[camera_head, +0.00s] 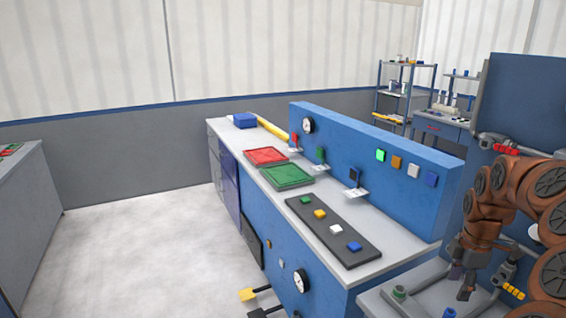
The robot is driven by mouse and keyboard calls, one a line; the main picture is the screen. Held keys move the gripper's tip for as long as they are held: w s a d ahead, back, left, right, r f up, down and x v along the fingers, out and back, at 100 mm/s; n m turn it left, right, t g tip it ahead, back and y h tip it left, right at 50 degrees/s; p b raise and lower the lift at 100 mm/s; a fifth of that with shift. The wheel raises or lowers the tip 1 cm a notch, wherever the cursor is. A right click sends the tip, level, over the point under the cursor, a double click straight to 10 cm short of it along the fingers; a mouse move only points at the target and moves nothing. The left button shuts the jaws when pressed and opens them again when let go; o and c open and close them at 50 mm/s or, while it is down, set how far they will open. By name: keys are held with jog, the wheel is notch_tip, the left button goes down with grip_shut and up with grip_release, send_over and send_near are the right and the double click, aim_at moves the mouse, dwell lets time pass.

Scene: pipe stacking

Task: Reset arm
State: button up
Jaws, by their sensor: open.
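My brown arm is folded at the right edge of the head view. My gripper (462,282) hangs from it, fingers pointing down, above the grey surface (375,302) at the lower right. It is open, and I see nothing held in it. A small green fitting (398,293) stands on that surface to the left of the gripper. A blue piece (449,312) shows at the bottom edge below the gripper. Part of the surface is hidden behind the arm.
On the counter are a red tray (265,156), a green tray (286,175) and a dark button strip (330,228). A shelf (406,66) stands at the back. The left floor is clear.

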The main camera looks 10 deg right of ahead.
jog(key=s+a+r+m, duration=0.2)
jog(key=s+a, duration=0.1)
jog(key=a, duration=0.8)
jog(key=s+a+r+m, duration=0.3)
jog(key=a, duration=0.8)
jog(key=s+a+f+m+g, duration=0.1)
jog(key=s+a+m, duration=0.3)
jog(key=s, duration=0.5)
jog(key=s+a+f+m, duration=0.2)
jog(key=s+a+m, duration=0.3)
jog(key=s, duration=0.4)
jog(key=shift+a+f+g, duration=0.25)
jog(key=shift+a+g, duration=0.05)
jog(key=shift+g, duration=0.1)
jog(key=shift+c, duration=0.9)
jog(key=shift+d, duration=0.1)
jog(key=shift+c, duration=0.4)
